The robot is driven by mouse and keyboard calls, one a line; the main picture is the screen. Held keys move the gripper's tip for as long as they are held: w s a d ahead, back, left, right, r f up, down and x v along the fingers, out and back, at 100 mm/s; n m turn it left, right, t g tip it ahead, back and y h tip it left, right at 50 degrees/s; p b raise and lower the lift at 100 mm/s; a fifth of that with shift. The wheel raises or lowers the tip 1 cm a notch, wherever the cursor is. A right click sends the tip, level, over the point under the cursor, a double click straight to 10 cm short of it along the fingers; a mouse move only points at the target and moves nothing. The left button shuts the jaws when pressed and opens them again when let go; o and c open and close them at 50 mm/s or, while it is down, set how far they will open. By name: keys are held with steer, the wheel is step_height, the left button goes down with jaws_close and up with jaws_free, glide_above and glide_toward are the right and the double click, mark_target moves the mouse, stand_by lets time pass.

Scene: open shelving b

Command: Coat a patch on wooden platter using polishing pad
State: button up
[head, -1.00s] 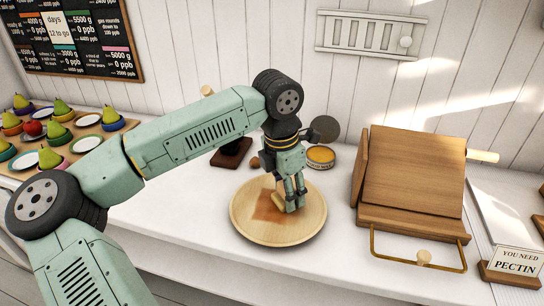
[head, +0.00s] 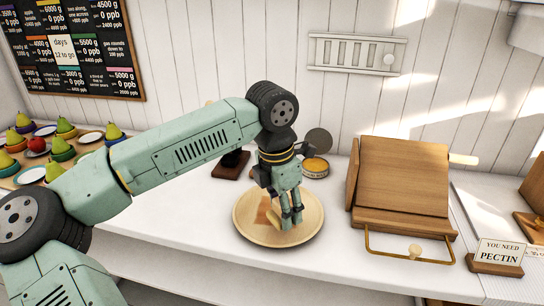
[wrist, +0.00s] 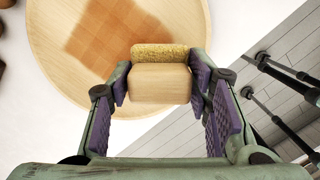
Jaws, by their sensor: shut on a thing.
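The round pale wooden platter (head: 244,225) lies on the white counter. A reddish-brown square patch (head: 263,210) shows on it, partly hidden by my gripper; it is clearer in the wrist view (wrist: 112,38). My gripper (head: 291,220) points down over the near part of the platter, shut on the polishing pad (wrist: 160,82). The pad is a pale wooden block with a fuzzy yellow face (wrist: 160,53), held between the purple finger pads. In the wrist view it is below the patch, near the platter's rim. I cannot tell whether it touches the platter.
An open tin (head: 315,167) with orange contents stands behind the platter, a dark round lid (head: 320,141) behind it. A dark wooden stand (head: 231,164) is behind left. A wooden press-like box (head: 405,183) with a brass handle stands right. Fruit bowls (head: 62,146) are far left.

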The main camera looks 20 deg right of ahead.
steer(key=shift+r+p, duration=1.25)
steer(key=shift+r, duration=1.45)
